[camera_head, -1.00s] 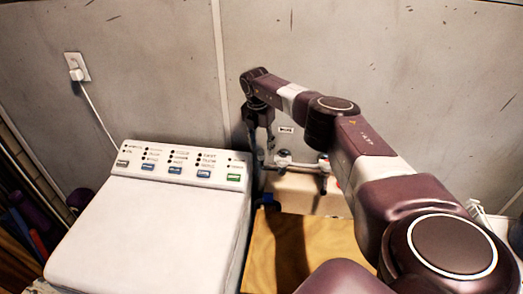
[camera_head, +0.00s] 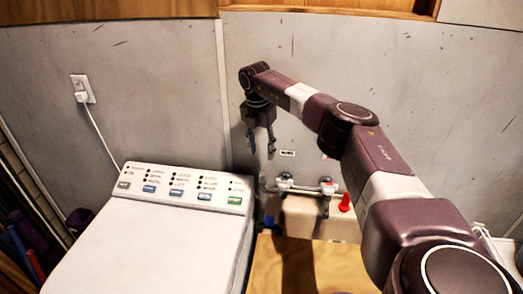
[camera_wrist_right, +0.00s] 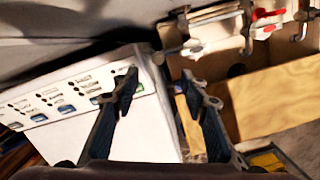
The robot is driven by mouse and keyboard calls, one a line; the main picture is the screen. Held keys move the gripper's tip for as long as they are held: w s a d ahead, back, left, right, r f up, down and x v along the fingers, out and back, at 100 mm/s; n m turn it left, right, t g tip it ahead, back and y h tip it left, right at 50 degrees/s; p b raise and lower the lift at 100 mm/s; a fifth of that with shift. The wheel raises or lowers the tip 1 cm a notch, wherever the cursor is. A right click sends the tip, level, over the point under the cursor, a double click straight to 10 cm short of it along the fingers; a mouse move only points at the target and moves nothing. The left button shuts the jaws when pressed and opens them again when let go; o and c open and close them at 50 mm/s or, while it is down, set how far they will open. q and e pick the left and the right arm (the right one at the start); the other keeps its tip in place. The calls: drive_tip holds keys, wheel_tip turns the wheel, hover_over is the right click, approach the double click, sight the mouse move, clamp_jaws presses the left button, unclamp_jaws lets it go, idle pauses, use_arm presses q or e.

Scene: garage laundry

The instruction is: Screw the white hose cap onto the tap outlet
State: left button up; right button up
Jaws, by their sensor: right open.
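My right gripper (camera_head: 261,150) is open above the back right corner of the washing machine, to the left of the taps and above them in the picture. In the right wrist view the open fingers (camera_wrist_right: 161,80) have nothing clearly held between them. A tap with a pale handle (camera_head: 284,181) is on the wall behind the sink; it also shows in the right wrist view (camera_wrist_right: 192,47). My left gripper is not in view.
The white washing machine (camera_head: 150,240) stands left of the sink (camera_head: 310,215). A second tap (camera_head: 327,186) and a red object (camera_head: 344,202) are to the right. A wooden board (camera_head: 310,265) lies in front. A wall socket (camera_head: 83,88) is at left.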

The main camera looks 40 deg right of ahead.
wheel_tip(320, 180, up, 6)
drive_tip(key=shift+f+p, duration=0.15)
drive_tip(key=shift+p, duration=0.15)
idle(0.4)
